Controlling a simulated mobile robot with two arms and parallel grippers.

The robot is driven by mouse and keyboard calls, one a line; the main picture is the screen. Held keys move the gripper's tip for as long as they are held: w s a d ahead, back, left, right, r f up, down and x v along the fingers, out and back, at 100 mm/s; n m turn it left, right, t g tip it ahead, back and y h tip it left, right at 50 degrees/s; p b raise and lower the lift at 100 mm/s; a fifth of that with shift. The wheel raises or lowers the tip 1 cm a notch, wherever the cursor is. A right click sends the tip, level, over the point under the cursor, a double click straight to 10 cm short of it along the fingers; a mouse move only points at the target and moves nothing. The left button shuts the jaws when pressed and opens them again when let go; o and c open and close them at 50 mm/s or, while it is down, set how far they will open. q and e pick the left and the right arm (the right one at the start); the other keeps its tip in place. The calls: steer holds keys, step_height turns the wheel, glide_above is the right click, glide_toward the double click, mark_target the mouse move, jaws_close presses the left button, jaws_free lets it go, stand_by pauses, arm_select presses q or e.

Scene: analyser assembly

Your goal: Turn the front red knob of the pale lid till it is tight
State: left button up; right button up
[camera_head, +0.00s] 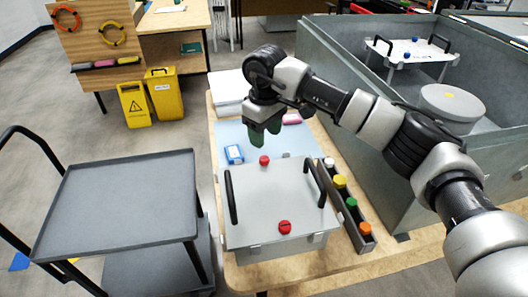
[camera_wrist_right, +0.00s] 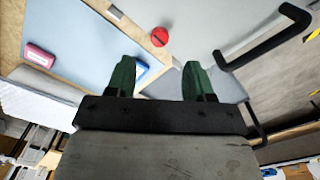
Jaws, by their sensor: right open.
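The pale lid (camera_head: 262,195) is a grey plate with two black bar handles, on a box on the wooden table. Its front red knob (camera_head: 285,227) sits near the lid's near edge, with nothing over it. A second red knob (camera_head: 264,160) sits near the far edge. My right gripper (camera_head: 264,136) has green fingers pointing down, above and beyond the far knob and well away from the front knob. In the right wrist view the gripper (camera_wrist_right: 158,72) is open and empty, and one red knob (camera_wrist_right: 160,37), apparently the far one, lies beyond its fingertips. My left gripper is not in view.
A dark rack (camera_head: 350,218) with coloured caps stands along the lid's right side. A blue box (camera_head: 234,154) lies on the pale blue mat behind the lid.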

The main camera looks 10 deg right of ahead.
mark_target(265, 158)
step_height(265, 158, down, 6)
steer(key=shift+f+p, duration=0.2)
steer(key=shift+p, duration=0.2)
steer(key=shift+f, duration=0.75)
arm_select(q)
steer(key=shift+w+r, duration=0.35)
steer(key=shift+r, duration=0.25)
arm_select(e)
steer(key=shift+c, duration=0.4)
steer(key=c, duration=0.9)
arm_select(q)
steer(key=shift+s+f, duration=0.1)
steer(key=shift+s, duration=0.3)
arm_select(e)
steer(key=shift+o, duration=0.2)
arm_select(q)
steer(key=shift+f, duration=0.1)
